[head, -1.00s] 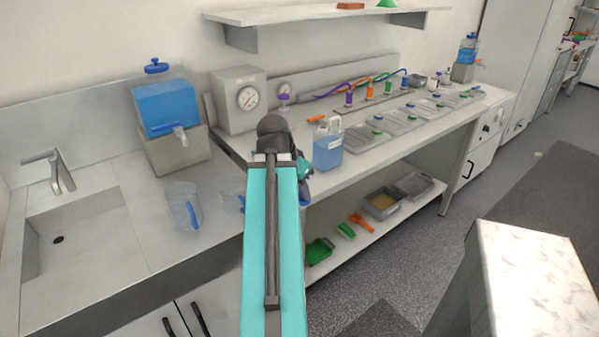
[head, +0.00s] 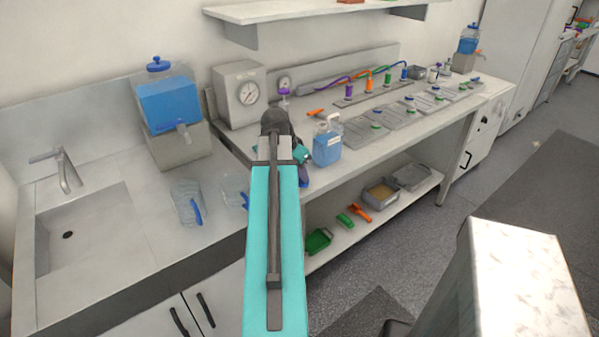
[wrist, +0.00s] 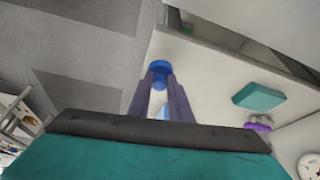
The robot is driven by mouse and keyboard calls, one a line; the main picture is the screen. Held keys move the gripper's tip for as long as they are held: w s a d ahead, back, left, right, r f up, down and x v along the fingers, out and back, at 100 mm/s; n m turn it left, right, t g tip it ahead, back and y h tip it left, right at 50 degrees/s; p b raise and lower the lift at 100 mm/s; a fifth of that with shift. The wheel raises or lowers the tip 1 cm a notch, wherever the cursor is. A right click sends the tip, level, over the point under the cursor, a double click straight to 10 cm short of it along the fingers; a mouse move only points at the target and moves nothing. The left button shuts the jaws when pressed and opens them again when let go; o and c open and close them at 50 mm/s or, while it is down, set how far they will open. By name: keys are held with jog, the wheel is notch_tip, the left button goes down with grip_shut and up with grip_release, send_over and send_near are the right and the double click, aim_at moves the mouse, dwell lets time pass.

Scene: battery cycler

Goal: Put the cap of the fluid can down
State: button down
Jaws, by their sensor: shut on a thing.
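The fluid can (head: 327,150) is a clear jug of blue liquid. It stands upright near the front edge of the bench, and no coloured cap shows on its pale top. My gripper (wrist: 160,80) is shut on a blue cap (wrist: 159,67), which sits at the fingertips in the wrist view.
Two clear jugs with blue handles, one of them (head: 187,203), stand left of my arm. A gauge box (head: 240,95) and an orange tool (head: 315,113) are behind. Trays (head: 366,132) line the bench to the right. Some bare bench top lies between.

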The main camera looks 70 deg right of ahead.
jog(key=shift+w+d+f+p, duration=0.1)
jog(key=shift+w+d+p, duration=0.15)
jog(key=shift+d, duration=0.5)
jog(key=shift+w+d+f+p, duration=0.1)
jog(key=shift+w+d, duration=0.25)
jog(key=shift+d, duration=0.45)
jog(key=shift+w+d+p, duration=0.2)
jog(key=shift+w+d, duration=0.1)
jog(key=shift+d, duration=0.45)
jog(key=shift+f+p, duration=0.7)
jog(key=shift+f, duration=1.1)
jog(key=shift+f, duration=0.15)
jog(key=c, duration=1.6)
grip_release()
jog(key=shift+a+r, duration=0.1)
jog(key=shift+r, duration=0.15)
jog(key=shift+b+v, duration=1.15)
jog(key=shift+v, duration=4.8)
